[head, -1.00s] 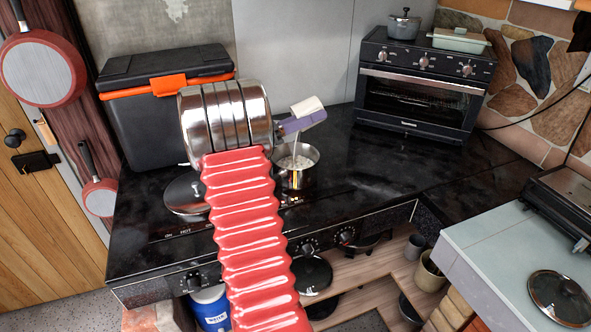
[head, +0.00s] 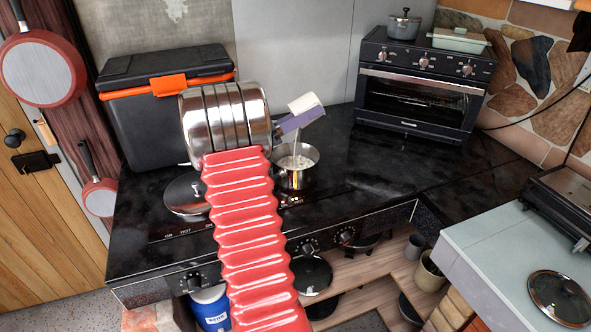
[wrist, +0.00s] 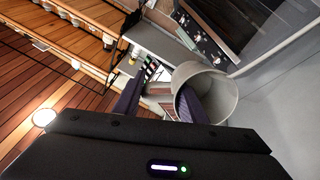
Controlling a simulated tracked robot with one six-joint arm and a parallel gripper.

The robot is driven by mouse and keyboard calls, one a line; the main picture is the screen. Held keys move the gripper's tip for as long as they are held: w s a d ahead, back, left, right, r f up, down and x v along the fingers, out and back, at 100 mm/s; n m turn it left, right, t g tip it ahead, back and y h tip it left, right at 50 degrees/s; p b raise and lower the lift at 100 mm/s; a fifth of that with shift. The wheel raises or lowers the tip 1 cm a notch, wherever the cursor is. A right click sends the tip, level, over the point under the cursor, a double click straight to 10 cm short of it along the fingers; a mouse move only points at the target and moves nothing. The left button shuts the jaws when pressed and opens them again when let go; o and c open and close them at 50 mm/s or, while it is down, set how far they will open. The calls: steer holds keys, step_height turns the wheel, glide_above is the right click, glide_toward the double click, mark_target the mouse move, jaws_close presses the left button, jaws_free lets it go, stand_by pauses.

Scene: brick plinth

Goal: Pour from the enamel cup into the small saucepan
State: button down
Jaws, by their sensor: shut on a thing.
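The enamel cup (head: 305,103) is off-white and held in the air, tilted, above the small saucepan. My gripper (head: 296,121), with purple fingers, is shut on it. In the wrist view the cup (wrist: 207,92) appears pale grey, with its round opening partly visible beside the dark purple fingers (wrist: 160,103). A thin pale stream runs down from the cup side toward the saucepan. The small saucepan (head: 309,158) is shiny steel, upright on the black stove top, and has whitish, lumpy-looking contents. My arm hides part of the area left of it.
A lidded pan (head: 183,193) sits left of the saucepan, partly behind my arm. A black cooler with an orange latch (head: 150,110) stands behind it. A toaster oven (head: 420,90) stands at the back right. The black counter (head: 390,165) right of the saucepan is clear.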

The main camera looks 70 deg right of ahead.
steer(key=shift+w+a+r+g+h, duration=0.3)
steer(key=shift+a+r+g+h, duration=0.1)
steer(key=shift+r+g, duration=0.35)
stand_by(0.8)
steer(key=shift+f, duration=0.1)
steer(key=f+t+y, duration=0.1)
steer(key=s+d+f+t+y, duration=0.1)
steer(key=f, duration=0.1)
steer(key=s+d+f+t+y, duration=0.1)
steer(key=f+t, duration=0.1)
steer(key=shift+d, duration=0.1)
steer(key=shift+s+f, duration=0.1)
stand_by(0.4)
